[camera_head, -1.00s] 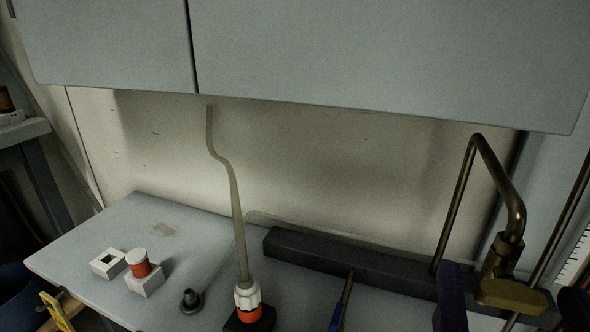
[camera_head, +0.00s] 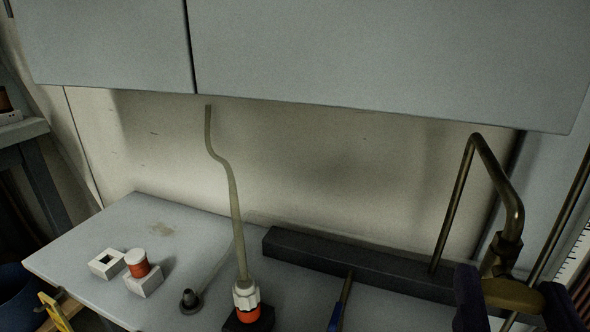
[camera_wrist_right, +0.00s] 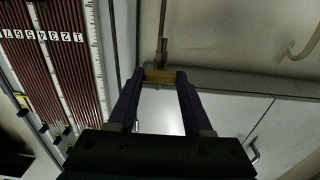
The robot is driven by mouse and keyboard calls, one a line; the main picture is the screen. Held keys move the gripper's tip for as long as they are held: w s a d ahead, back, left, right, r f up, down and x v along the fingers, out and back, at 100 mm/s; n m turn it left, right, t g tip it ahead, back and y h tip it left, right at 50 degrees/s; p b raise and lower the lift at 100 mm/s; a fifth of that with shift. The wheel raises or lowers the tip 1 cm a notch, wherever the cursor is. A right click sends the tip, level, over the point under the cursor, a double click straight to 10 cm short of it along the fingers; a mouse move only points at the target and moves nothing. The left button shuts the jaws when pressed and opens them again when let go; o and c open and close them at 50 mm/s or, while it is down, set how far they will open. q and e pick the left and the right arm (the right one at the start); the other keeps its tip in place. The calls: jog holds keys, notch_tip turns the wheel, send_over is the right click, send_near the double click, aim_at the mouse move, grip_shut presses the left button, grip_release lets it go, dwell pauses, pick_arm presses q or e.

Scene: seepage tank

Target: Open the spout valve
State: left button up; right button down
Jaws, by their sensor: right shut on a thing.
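The spout is a bent brass pipe (camera_head: 510,195) at the right of the head view. Its valve has a flat brass handle (camera_head: 513,294) low on the pipe. My right gripper (camera_head: 515,290) has its two dark fingers on either side of the handle and is shut on it. The right wrist view shows the handle (camera_wrist_right: 159,76) between the fingertips, with the pipe (camera_wrist_right: 162,50) rising behind it. My left gripper is in neither view.
A long dark bar (camera_head: 345,262) lies on the grey table (camera_head: 120,225) left of the spout. A thin tube rises from an orange-and-white fitting (camera_head: 246,298). Small white blocks (camera_head: 107,263) sit at left. A grey cabinet (camera_head: 390,60) hangs above. A numbered tube panel (camera_wrist_right: 50,60) stands beside the gripper.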

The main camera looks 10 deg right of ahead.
jog(key=shift+n, duration=0.3)
jog(key=n+p, duration=0.1)
jog(key=n, duration=0.3)
jog(key=shift+r, duration=0.1)
jog(key=n+p, duration=0.2)
jog(key=n, duration=0.3)
jog(key=shift+w+a, duration=0.1)
jog(key=n+p, duration=0.2)
jog(key=n, duration=0.3)
jog(key=shift+n+p, duration=1)
jog(key=shift+n, duration=1.2)
jog(key=shift+c, duration=1.6)
grip_release()
jog(key=shift+f, duration=0.2)
